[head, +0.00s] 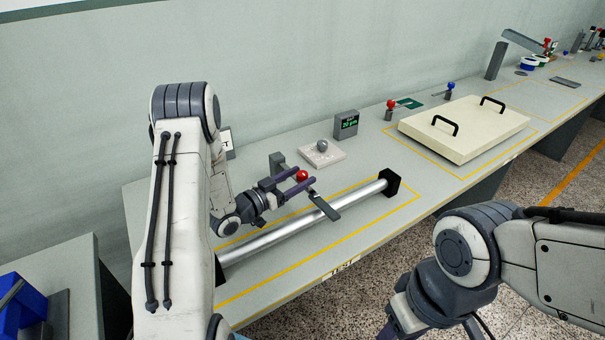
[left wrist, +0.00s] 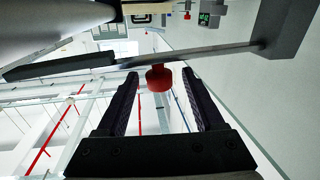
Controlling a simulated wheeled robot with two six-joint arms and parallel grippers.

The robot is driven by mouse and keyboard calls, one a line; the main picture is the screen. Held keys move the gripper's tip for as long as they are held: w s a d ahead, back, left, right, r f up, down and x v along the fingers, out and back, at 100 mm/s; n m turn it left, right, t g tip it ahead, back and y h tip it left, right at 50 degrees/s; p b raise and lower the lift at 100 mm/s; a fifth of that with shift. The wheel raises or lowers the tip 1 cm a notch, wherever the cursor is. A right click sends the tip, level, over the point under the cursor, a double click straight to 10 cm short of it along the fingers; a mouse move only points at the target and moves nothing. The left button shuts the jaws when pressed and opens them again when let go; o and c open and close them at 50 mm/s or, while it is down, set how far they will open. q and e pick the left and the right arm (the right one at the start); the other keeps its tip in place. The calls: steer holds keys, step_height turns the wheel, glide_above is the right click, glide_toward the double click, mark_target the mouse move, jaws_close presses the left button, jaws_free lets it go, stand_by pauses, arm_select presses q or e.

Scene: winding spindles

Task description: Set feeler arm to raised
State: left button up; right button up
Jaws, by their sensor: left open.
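The feeler arm is a thin bar from a grey post (head: 277,162), with a red knob (head: 302,175) along it and a dark flat pad (head: 325,206) at its free end. The pad lies across the silver roller (head: 285,231) in the head view; I cannot tell whether it touches. In the left wrist view the bar crosses ahead of my fingers, with the post (left wrist: 286,27) at right and the pad (left wrist: 60,66) at left. My left gripper (head: 306,175) is open, its fingers on either side of the red knob (left wrist: 159,78). My right gripper's fingers are out of view.
A white block with a grey ball knob (head: 322,146) and a small display (head: 346,124) stand behind the roller. A cream lid with two black handles (head: 465,128) lies farther right. Red (head: 391,106) and blue (head: 450,87) knobbed levers stand behind it.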

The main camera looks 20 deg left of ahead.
arm_select(q)
steer(key=shift+w+d, duration=0.35)
steer(key=shift+w, duration=0.15)
jaws_close()
stand_by(1.2)
